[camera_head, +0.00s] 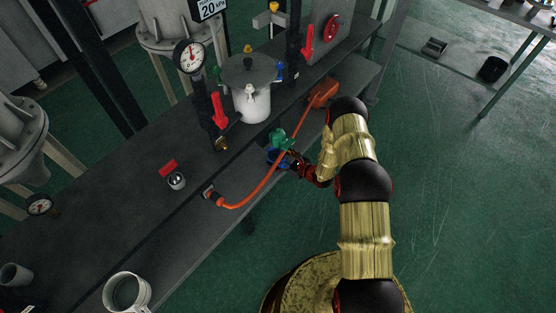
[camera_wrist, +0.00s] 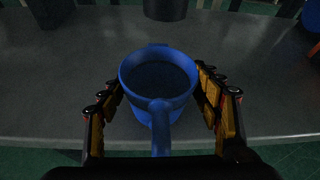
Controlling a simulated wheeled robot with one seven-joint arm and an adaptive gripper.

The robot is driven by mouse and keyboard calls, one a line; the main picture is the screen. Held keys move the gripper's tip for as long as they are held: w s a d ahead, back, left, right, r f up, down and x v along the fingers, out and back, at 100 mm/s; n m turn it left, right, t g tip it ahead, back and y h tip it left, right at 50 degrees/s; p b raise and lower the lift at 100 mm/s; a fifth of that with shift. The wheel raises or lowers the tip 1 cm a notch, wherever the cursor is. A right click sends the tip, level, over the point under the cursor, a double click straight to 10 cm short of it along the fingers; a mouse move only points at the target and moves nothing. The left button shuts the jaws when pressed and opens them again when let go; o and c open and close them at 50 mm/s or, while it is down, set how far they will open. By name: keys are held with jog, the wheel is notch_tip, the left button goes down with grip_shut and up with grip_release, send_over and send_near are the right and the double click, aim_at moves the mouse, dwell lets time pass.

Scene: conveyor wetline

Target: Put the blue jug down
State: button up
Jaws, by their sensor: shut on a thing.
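The blue jug (camera_wrist: 160,112) is in the middle of the wrist view, upright with its open mouth up and its handle towards the camera. My gripper (camera_wrist: 158,88) has a finger on each side of the jug and is shut on it. In the head view, the jug (camera_head: 277,157) is a small blue patch at my gripper (camera_head: 290,160), partly hidden by a green object and the orange hose. It is over the front strip of the grey bench (camera_head: 130,215). I cannot tell whether its base touches the surface.
An orange hose (camera_head: 258,191) curves along the bench front close to my gripper. A green object (camera_head: 281,139) is beside the jug. A white mug (camera_head: 127,291) stands front left.

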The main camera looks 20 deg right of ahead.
jog(key=shift+w+f, duration=0.1)
jog(key=shift+f, duration=0.25)
jog(key=shift+r, duration=0.15)
jog(key=o, duration=0.8)
jog(key=shift+f, duration=0.2)
jog(key=o, duration=0.4)
jog(key=shift+o, duration=0.6)
jog(key=shift+r, duration=0.1)
